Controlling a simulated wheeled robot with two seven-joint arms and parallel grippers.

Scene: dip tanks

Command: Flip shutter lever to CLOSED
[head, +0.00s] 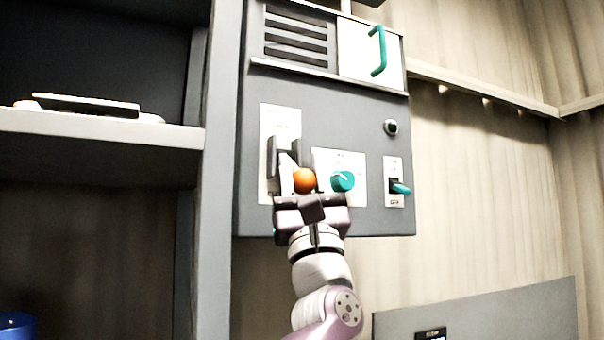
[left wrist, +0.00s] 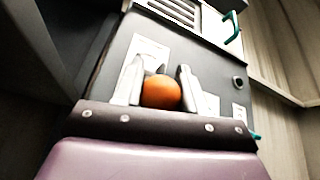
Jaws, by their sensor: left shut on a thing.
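The shutter lever has an orange ball knob (head: 304,181), which sits in front of the white plate (head: 281,121) at the left of the grey control panel (head: 330,100). My left gripper (head: 296,180) reaches up from below and is shut on the knob. The knob also shows between the two fingers in the left wrist view (left wrist: 161,92). The lever's shaft and most of the plate's lower part are hidden behind the gripper. The plate's lettering is too blurred to read. My right gripper is not in view.
Right of the lever are a teal rotary knob (head: 343,181), a teal toggle switch (head: 400,188) and a dark round button (head: 391,127). A teal handle (head: 378,50) is above. A shelf (head: 100,130) and grey post stand left. A grey panel (head: 480,315) is at lower right.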

